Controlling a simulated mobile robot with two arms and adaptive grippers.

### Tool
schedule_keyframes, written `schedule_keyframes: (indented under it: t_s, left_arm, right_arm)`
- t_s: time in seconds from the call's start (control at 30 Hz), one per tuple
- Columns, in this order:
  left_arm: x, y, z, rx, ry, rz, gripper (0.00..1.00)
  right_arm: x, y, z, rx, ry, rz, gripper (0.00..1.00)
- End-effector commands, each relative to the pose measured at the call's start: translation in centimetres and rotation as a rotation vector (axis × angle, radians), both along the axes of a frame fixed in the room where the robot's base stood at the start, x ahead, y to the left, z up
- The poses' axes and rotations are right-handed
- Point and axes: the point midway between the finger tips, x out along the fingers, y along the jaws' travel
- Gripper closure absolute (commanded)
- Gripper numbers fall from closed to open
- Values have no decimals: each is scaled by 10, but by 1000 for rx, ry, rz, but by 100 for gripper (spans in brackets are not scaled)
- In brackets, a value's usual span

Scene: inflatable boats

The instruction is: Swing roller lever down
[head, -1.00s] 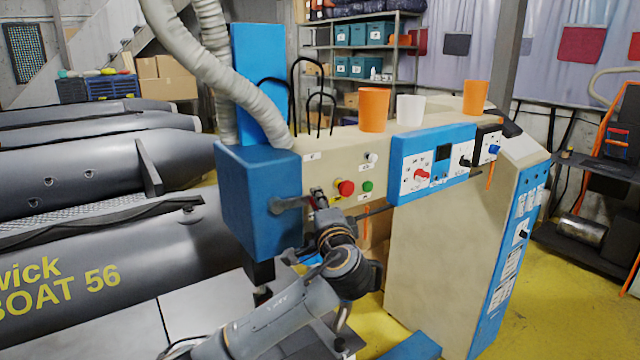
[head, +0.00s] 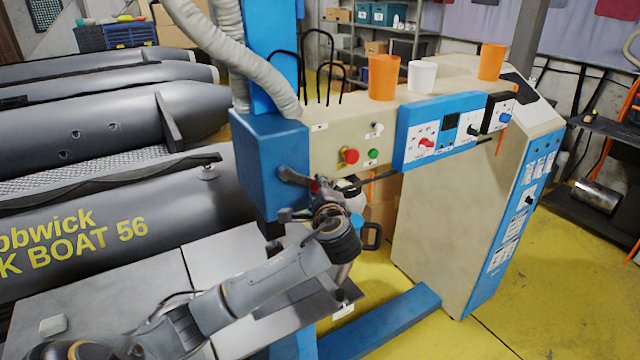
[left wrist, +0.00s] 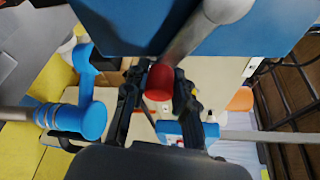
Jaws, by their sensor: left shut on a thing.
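The roller lever (head: 296,177) is a short grey bar on the side of a blue box (head: 270,160). It slopes down to the right in the head view. Its red knob (left wrist: 158,82) shows clearly in the left wrist view, at the end of the grey bar (left wrist: 194,35). My left gripper (head: 318,188) is at the lever's end. In the left wrist view, its dark fingers (left wrist: 157,98) are shut on the knob, one on each side. In the head view, my gripper mostly hides the knob. My right gripper is not in view.
A beige console (head: 440,210) stands right of the lever, with a red button (head: 350,155) and a green button (head: 373,154) close by. Cups (head: 422,77) stand on top. Grey inflatable boats (head: 110,210) lie at left. A blue floor beam (head: 385,315) runs below.

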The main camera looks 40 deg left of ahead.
Motion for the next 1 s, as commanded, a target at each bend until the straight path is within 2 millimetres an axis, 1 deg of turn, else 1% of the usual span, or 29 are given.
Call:
schedule_keyframes:
  t_s: [0.03,0.13,0.33,0.37,0.4,0.43,0.47,0.8,0.93,1.0]
  left_arm:
    - [0,-1,-3,1,10,-2,100]
    - [0,-1,-4,1,12,-2,100]
    - [-1,-1,-5,0,12,-1,100]
    - [-1,-1,-5,-1,13,-1,67]
    - [-1,-1,-5,0,13,0,59]
    - [-1,-1,-5,0,13,0,53]
    - [-1,-1,-5,0,11,0,50]
    - [-2,-2,-2,0,6,0,50]
    - [-12,-14,0,0,5,-2,50]
    - [-21,-24,2,-2,5,-4,50]
  right_arm:
    - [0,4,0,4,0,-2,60]
    - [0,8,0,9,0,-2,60]
    - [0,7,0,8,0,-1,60]
    - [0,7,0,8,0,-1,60]
    - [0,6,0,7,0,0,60]
    - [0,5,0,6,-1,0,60]
    - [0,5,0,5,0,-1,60]
    - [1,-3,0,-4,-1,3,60]
    - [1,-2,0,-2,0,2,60]
    - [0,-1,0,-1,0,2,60]
